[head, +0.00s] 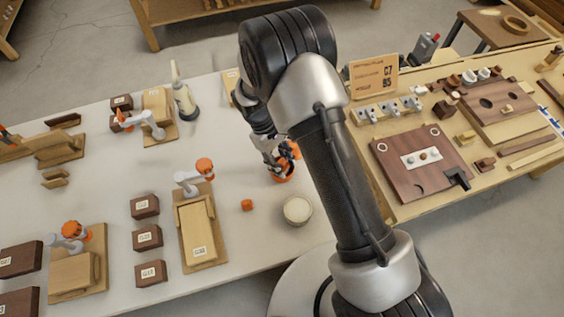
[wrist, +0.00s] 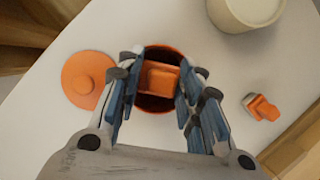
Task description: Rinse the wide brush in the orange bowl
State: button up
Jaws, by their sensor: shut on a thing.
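The orange bowl (wrist: 150,109) has a dark inside and sits below my gripper in the wrist view. In the head view the bowl (head: 283,177) shows just under my gripper (head: 274,158). My gripper (wrist: 160,76) is shut on an orange block-like part, taken as the wide brush (wrist: 160,79), at the bowl's mouth. The brush's lower end is hidden, so I cannot tell how deep it reaches. My fingers stand on both sides of it.
A round orange lid-like piece (wrist: 88,78) lies beside the bowl. A cream pot (wrist: 245,10) stands close by and also shows in the head view (head: 297,210). A small orange and grey piece (wrist: 262,107) lies opposite the lid. Wooden fixtures (head: 199,230) stand farther left.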

aim_at(284, 162)
jog(key=shift+s+f, duration=0.2)
jog(key=shift+f, duration=0.1)
jog(key=shift+w+r+p, duration=0.2)
jog(key=shift+r+p, duration=0.5)
jog(key=shift+r, duration=0.15)
jog(key=shift+r+p, duration=0.95)
jog(key=shift+r, duration=0.5)
jog(key=shift+w, duration=0.1)
dwell(0.4)
jog(key=shift+r+p, duration=1.4)
jog(key=shift+r, duration=0.65)
